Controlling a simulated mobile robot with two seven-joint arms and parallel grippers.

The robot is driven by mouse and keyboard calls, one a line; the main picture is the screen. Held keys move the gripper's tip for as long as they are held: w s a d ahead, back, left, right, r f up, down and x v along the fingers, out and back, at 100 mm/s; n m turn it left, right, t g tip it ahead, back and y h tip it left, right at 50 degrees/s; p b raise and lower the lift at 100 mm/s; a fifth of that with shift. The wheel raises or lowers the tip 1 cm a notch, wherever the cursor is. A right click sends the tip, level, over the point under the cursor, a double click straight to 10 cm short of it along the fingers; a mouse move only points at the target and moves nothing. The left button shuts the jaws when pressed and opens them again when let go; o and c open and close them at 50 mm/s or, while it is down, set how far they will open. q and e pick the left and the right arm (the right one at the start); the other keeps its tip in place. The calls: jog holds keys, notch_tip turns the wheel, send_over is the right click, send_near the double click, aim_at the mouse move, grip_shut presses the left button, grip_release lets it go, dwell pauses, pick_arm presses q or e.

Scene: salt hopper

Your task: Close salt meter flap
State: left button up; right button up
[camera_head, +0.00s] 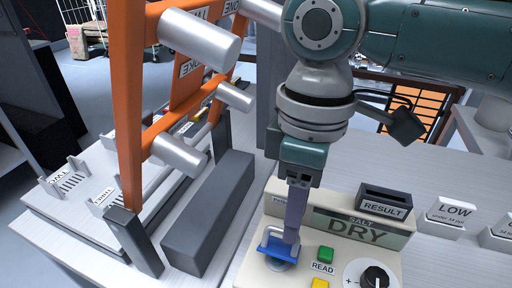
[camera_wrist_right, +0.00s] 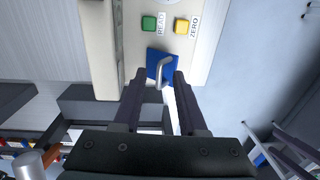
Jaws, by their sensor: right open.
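The salt meter (camera_head: 340,228) is a cream box on the table, marked SALT and DRY. Its blue flap (camera_head: 281,252) with a pale bar handle (camera_head: 266,240) is at the meter's front left. The flap also shows in the wrist view (camera_wrist_right: 153,62), with its handle (camera_wrist_right: 160,72). How far the flap stands open, I cannot tell. My right gripper (camera_head: 291,236) points down at the flap. In the wrist view its open fingers (camera_wrist_right: 160,76) stand on either side of the handle; contact is not clear. The fingers hide part of the flap in the head view. My left gripper is out of view.
A green READ button (camera_head: 325,254), a yellow button (camera_head: 320,283) and a black knob (camera_head: 374,278) are close beside the flap. A dark RESULT slot (camera_head: 384,202) stands behind. An orange frame (camera_head: 130,110) with metal rollers and a grey block (camera_head: 208,210) stand left.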

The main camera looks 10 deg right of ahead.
jog(key=shift+f, duration=0.9)
grip_shut()
